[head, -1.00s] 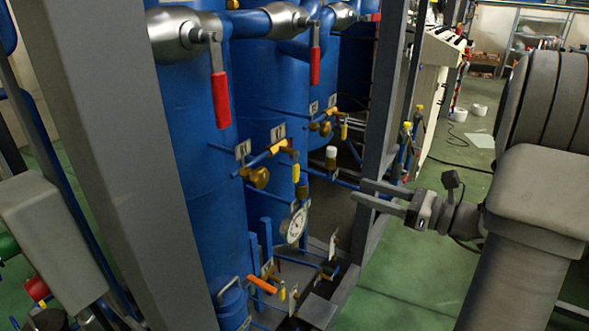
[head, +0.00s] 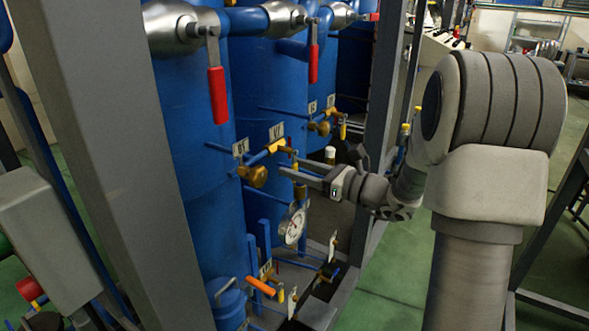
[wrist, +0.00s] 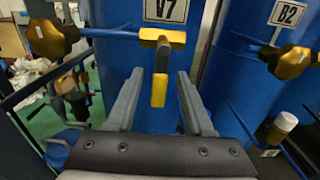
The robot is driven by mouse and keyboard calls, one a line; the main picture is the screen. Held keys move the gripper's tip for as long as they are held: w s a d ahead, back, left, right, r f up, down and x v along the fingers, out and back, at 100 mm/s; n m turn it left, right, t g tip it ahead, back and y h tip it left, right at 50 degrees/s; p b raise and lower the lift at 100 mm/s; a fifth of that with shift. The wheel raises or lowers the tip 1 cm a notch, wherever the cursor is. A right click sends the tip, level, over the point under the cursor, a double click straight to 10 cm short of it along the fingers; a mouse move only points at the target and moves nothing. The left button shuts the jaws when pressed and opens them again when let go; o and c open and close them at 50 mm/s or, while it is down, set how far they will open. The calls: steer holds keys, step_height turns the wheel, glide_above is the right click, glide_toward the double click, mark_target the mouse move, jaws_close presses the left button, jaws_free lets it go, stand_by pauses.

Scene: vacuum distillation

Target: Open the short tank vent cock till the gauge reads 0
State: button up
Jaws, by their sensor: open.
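A small brass cock with a yellow handle (wrist: 159,91) sits under the V7 tag (wrist: 165,10) on a blue tank; it also shows in the head view (head: 279,146). I cannot tell for sure that it is the short tank vent cock. My gripper (head: 288,167) is open, its fingers pointing at this cock. In the wrist view my gripper (wrist: 159,80) has one finger on each side of the hanging yellow handle, with gaps on both sides and no visible contact. The round white gauge (head: 293,224) is below the gripper; its reading is too small to tell.
A white-capped fitting (wrist: 285,121) is close right. Grey frame posts (head: 385,90) stand beside my arm. An orange-handled valve (head: 261,285) is below.

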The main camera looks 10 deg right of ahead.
steer(key=shift+w+a, duration=0.25)
jaws_close()
stand_by(1.4)
